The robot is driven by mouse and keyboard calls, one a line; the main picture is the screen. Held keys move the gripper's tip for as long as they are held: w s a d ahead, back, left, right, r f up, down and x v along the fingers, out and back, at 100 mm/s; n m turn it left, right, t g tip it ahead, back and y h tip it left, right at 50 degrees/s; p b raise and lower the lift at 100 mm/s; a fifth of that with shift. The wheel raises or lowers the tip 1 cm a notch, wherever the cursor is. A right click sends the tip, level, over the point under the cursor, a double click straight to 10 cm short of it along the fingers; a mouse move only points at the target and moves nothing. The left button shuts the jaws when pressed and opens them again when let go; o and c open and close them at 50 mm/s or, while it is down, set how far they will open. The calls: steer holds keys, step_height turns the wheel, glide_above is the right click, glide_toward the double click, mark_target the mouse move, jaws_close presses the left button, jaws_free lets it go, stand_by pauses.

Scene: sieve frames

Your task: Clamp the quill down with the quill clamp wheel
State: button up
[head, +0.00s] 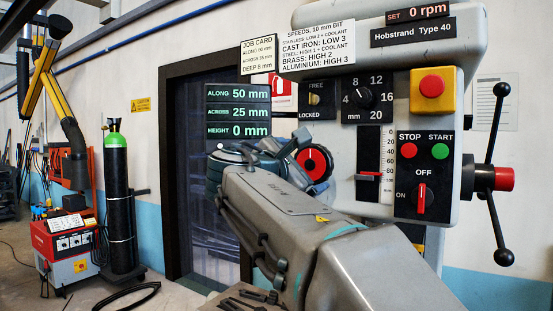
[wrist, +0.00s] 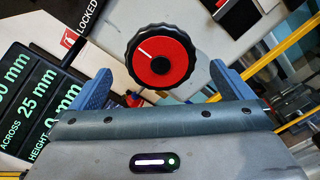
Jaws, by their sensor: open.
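The quill clamp wheel (head: 314,160) is a round black knurled wheel with a red face on the front of the drill head. In the wrist view the wheel (wrist: 160,57) shows whole, with a white line on its face pointing up and left. My gripper (head: 308,163) is at the wheel in the head view. In the wrist view my gripper's blue fingers (wrist: 161,76) are open, one on each side of the wheel with gaps to both. I cannot tell how deep the wheel sits between them. A FREE/LOCKED indicator (head: 315,100) is above the wheel; its setting is too small to read.
The readout (head: 237,112) shows along 50, across 25, height 0 mm, left of the wheel. A depth scale (head: 376,165) and switch panel (head: 424,175) are to the right. The feed handle (head: 491,178) sticks out at far right.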

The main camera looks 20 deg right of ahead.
mark_target(312, 163)
steer(key=p+x, duration=0.1)
steer(key=x, duration=0.4)
steer(key=shift+w+d, duration=0.2)
steer(key=shift+d, duration=0.05)
steer(key=c, duration=0.9)
